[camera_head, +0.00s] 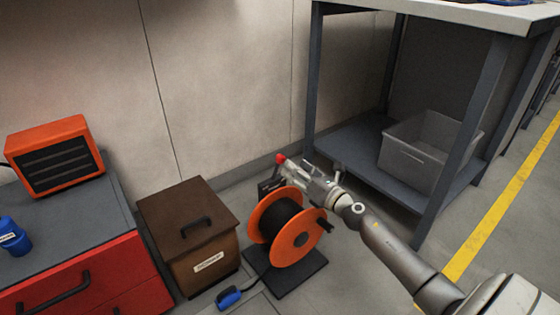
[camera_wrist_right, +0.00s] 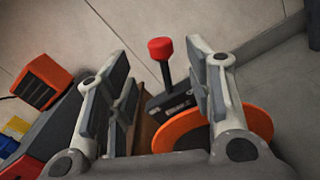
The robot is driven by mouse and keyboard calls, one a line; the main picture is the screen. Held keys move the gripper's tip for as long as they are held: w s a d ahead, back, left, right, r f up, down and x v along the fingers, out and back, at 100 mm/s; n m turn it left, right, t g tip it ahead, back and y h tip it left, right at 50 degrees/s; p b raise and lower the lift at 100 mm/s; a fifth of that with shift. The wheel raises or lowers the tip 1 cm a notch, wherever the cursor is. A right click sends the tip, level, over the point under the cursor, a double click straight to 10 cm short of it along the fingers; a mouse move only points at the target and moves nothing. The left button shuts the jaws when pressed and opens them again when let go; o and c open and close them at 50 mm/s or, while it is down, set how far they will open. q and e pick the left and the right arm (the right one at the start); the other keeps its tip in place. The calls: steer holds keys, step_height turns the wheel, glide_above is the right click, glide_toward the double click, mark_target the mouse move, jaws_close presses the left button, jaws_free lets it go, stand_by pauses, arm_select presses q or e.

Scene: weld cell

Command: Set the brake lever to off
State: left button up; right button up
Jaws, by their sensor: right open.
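The brake lever (camera_head: 281,158) has a red knob on top and stands behind the cable reel (camera_head: 290,237), which has orange flanges and dark cable. In the right wrist view, the lever (camera_wrist_right: 161,48) shows its red knob and dark shaft, rising from a dark labelled block (camera_wrist_right: 172,103). The label is too small to read. My right gripper (camera_head: 296,170) is open beside the lever, above the reel. In the wrist view, the lever appears between its two fingers (camera_wrist_right: 160,80); I see no contact. My left gripper is not in view.
A brown box (camera_head: 190,222) with a handle stands left of the reel. A red cabinet (camera_head: 85,275) carries an orange heater (camera_head: 55,155) and a blue container (camera_head: 13,238). A workbench (camera_head: 312,85) with a grey bin (camera_head: 405,158) stands right. A blue connector (camera_head: 229,297) lies on the floor.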

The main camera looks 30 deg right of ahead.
mark_target(284, 160)
steer(key=w, duration=0.2)
steer(key=w+b, duration=0.1)
steer(key=w, duration=0.5)
steer(key=shift+w+a+b, duration=0.1)
steer(key=shift+a+b, duration=0.2)
steer(key=shift+b, duration=0.1)
steer(key=shift+c, duration=0.5)
jaws_close()
